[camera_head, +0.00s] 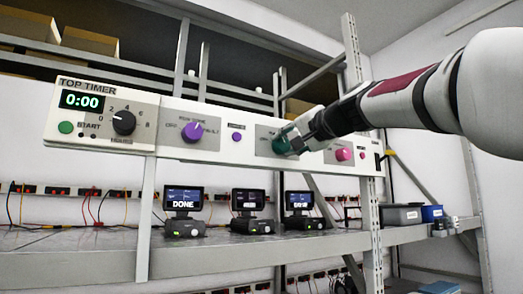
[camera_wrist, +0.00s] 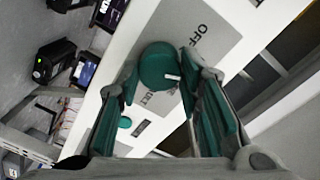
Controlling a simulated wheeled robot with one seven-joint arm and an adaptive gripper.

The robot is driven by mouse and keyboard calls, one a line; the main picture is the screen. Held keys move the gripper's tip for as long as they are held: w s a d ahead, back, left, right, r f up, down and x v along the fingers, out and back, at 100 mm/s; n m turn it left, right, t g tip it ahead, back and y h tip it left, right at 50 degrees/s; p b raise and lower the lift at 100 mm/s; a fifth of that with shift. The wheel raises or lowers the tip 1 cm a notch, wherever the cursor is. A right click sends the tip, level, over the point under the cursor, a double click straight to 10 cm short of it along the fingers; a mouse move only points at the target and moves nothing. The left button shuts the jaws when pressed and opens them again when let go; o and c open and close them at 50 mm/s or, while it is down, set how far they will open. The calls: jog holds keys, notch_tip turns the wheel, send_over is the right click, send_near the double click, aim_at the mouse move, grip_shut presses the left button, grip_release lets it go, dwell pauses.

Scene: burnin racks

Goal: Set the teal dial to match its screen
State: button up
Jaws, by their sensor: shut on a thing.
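The teal dial (camera_head: 280,146) sits on a grey plate of the white control panel (camera_head: 215,152), partly hidden by my gripper (camera_head: 293,140) in the head view. In the wrist view the dial (camera_wrist: 158,66) is a round knob with a short white mark at its right side. My gripper (camera_wrist: 158,72) has one teal-padded finger on each side of the dial and is shut on it. The plate reads OFF at the upper right; lettering near the dial's lower side is partly hidden. Three small screens stand below: left (camera_head: 184,198), middle (camera_head: 248,201) and right (camera_head: 299,202). The left reads DONE; the others are blurred.
The panel also carries a black timer knob (camera_head: 123,122), a 0:00 display (camera_head: 82,101), a purple dial (camera_head: 193,132) and a pink dial (camera_head: 343,154). A rack post (camera_head: 367,220) stands at the panel's right end.

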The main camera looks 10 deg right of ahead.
dwell(0.3)
jog(key=o, duration=1.2)
jog(key=shift+c, duration=0.2)
jog(key=v, duration=1.2)
jog(key=s+a+f+n+g+h+b, duration=0.1)
jog(key=s+a+f+g, duration=0.15)
jog(key=f, duration=0.75)
jog(key=s+a+f+n+g, duration=0.1)
jog(key=s+f+n+g, duration=0.15)
jog(key=f, duration=0.65)
jog(key=s+a+f+n+g+h+b, duration=0.1)
jog(key=s+a+f+g, duration=0.15)
jog(key=f, duration=0.75)
jog(key=s+d+f+n+g+h, duration=0.1)
jog(key=s+f+g, duration=0.1)
jog(key=s+f, duration=0.4)
jog(key=s+d+f+n+g+h, duration=0.1)
jog(key=s+f, duration=0.5)
jog(key=f, duration=0.8)
jog(key=shift+s+d+n+g+h+b, duration=0.25)
jog(key=shift+n+g+h, duration=0.2)
jog(key=shift+n, duration=0.3)
